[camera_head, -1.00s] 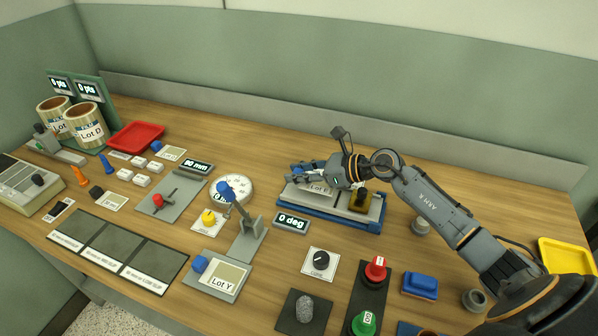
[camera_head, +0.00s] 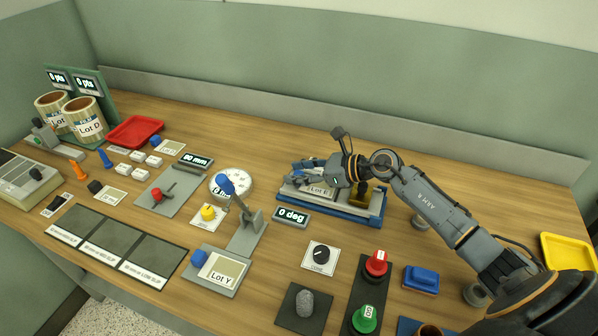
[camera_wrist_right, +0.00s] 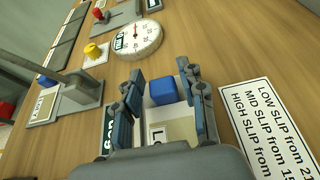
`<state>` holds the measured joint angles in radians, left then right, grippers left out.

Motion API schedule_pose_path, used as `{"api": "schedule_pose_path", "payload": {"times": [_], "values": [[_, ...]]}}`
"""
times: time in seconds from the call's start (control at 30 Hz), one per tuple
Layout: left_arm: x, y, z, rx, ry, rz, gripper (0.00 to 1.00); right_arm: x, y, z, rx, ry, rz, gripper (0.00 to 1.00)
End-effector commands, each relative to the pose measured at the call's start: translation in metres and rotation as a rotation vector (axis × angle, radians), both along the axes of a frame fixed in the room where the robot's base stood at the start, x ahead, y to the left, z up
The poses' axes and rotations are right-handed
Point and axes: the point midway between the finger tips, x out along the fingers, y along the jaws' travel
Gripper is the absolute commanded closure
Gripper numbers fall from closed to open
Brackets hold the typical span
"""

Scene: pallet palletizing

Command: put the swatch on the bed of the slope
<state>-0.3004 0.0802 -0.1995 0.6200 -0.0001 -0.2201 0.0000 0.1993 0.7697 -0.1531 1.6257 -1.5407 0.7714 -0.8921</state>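The swatch, a pale card with a blue grip block (camera_wrist_right: 163,90) and a tan patch, lies on the bed of the slope. The slope (camera_head: 335,213) is a grey plate on a blue base at the back centre right. In the head view the swatch's label (camera_head: 321,189) starts with "Lot"; its letter is hard to read. My right gripper (camera_head: 306,172) is over the slope. In the right wrist view its fingers (camera_wrist_right: 161,82) stand open on either side of the blue block, with small gaps. My left gripper is out of view.
A "0 deg" display (camera_head: 291,216) stands in front of the slope, with a black knob (camera_head: 321,254) nearer. Red (camera_head: 376,263) and green (camera_head: 365,318) buttons are front right. Another swatch, Lot Y (camera_head: 221,272), lies front centre. A dial gauge (camera_head: 232,184) stands left of the slope.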

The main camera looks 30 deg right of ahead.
Motion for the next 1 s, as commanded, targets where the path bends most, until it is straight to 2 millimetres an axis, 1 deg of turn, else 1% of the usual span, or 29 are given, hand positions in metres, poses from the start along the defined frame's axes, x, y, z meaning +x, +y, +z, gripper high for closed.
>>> {"api": "schedule_pose_path", "payload": {"times": [0.33, 0.43, 0.5, 0.53, 0.57, 0.7, 0.8, 1.0], "values": [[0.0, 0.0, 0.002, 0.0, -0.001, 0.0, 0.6, 0.0, 0.0, 0.002, 0.0, 0.0, 0.0, 0.51], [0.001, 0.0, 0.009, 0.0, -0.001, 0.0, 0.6, 0.0, 0.0, 0.009, 0.001, -0.001, 0.0, 0.51], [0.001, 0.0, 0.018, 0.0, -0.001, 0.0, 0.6, 0.0, 0.0, 0.017, 0.001, 0.0, -0.001, 0.51], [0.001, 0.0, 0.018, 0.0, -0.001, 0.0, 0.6, -0.001, -0.002, 0.018, -0.001, -0.001, -0.002, 0.51], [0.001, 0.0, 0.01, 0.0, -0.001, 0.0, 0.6, -0.007, -0.008, 0.013, -0.004, 0.001, -0.003, 0.51], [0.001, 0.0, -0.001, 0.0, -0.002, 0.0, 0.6, -0.032, -0.029, 0.023, -0.006, 0.004, -0.001, 0.51], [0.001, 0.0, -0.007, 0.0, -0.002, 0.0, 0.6, -0.048, -0.042, 0.032, -0.006, 0.005, -0.001, 0.51], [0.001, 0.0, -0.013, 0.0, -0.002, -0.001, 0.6, -0.07, -0.062, 0.047, -0.002, 0.003, -0.001, 0.51]]}}
